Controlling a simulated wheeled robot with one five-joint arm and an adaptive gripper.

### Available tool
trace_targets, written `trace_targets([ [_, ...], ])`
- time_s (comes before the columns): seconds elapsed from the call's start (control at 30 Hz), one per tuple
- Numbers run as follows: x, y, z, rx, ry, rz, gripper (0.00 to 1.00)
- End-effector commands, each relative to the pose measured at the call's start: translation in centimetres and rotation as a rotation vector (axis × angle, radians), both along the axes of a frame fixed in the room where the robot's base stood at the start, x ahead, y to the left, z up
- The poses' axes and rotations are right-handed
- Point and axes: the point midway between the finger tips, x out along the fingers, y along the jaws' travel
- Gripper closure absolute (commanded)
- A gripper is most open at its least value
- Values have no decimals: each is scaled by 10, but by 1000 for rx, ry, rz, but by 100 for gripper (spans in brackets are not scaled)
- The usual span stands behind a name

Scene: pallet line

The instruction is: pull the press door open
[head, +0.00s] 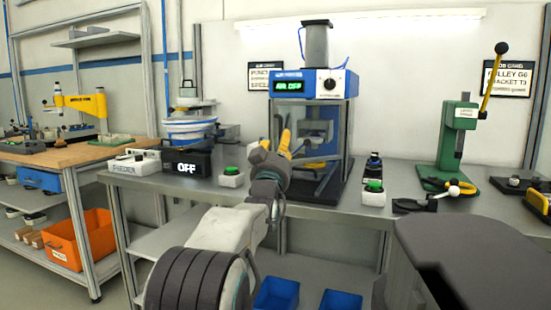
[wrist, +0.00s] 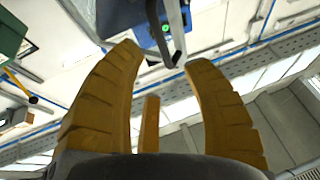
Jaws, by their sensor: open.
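The press (head: 313,85) stands on the metal bench, with a blue head and a green lit display reading AIR OFF. Its front door (head: 300,107) is a clear, framed panel below the head and looks closed. My gripper (head: 285,138) has yellow fingers and is in front of the left part of the door, hiding some of it. In the wrist view the fingers of my gripper (wrist: 160,58) are apart with nothing held. A grey metal bar (wrist: 176,28) shows just beyond the fingertips, by the blue press head (wrist: 135,12). I cannot tell whether they touch.
A black box marked OFF (head: 187,165) and a green button box (head: 231,177) stand left of the press. Blue bins (head: 277,293) are below the bench.

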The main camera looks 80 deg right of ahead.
Motion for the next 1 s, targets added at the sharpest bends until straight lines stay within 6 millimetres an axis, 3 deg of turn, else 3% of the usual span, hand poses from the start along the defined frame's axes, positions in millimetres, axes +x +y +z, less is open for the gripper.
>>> trace_targets([
  [0.4,3,37,-16,1,0,1,55],
  [1.0,4,47,-20,1,0,1,55],
])
